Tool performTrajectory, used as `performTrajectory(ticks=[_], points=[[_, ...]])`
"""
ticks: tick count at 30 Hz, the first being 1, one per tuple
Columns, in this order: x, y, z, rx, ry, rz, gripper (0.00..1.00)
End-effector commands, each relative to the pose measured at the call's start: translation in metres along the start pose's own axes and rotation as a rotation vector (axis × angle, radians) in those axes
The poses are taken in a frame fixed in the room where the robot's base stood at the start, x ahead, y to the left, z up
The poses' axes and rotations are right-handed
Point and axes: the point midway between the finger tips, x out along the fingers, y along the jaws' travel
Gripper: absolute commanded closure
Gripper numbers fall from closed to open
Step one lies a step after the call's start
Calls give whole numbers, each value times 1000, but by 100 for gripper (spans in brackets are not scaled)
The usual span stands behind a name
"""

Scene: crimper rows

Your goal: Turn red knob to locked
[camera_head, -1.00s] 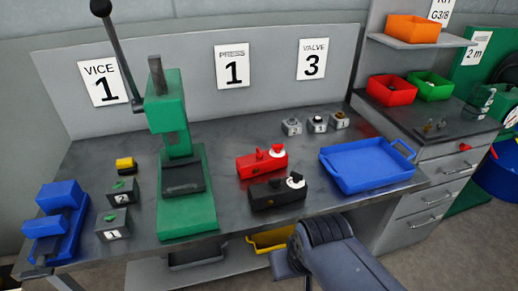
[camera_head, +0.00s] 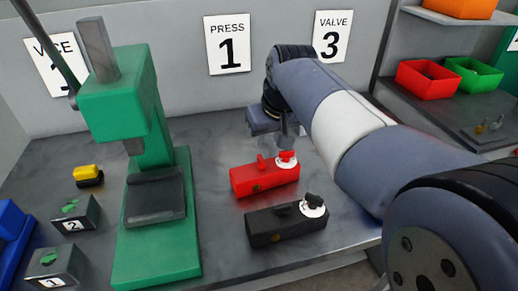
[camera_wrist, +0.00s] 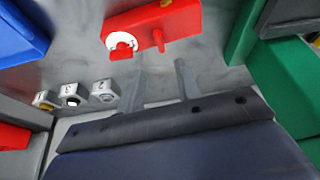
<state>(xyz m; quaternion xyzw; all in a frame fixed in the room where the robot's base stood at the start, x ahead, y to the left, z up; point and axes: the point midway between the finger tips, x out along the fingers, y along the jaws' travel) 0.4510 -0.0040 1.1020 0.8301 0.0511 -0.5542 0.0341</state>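A red block (camera_head: 265,178) stands on the bench with a red knob (camera_head: 287,156) on a white dial at its right end and a red peg beside it. The wrist view shows the red block (camera_wrist: 168,24) at the top, with the knob (camera_wrist: 122,49) on its white dial. My gripper (camera_head: 287,137) is just behind and above the knob in the head view. In the wrist view my gripper (camera_wrist: 159,82) has two fingers apart with nothing between them. Neither finger visibly touches the knob. I cannot read any marks on the dial.
A black block (camera_head: 280,228) with a black knob on a white dial stands in front of the red one. The green press (camera_head: 158,235) stands to the left. The wrist view shows small grey blocks (camera_wrist: 103,92) and a blue tray (camera_wrist: 22,38) at left.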

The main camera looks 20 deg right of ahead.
Motion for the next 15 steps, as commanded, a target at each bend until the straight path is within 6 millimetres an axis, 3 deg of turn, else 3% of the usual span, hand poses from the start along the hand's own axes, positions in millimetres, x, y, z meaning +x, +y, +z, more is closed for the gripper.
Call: performTrajectory(ticks=[9, 15], points=[[60, 0, 2, 0, -6, -1, 67], [88, -1, 1, 0, -4, -1, 67]])
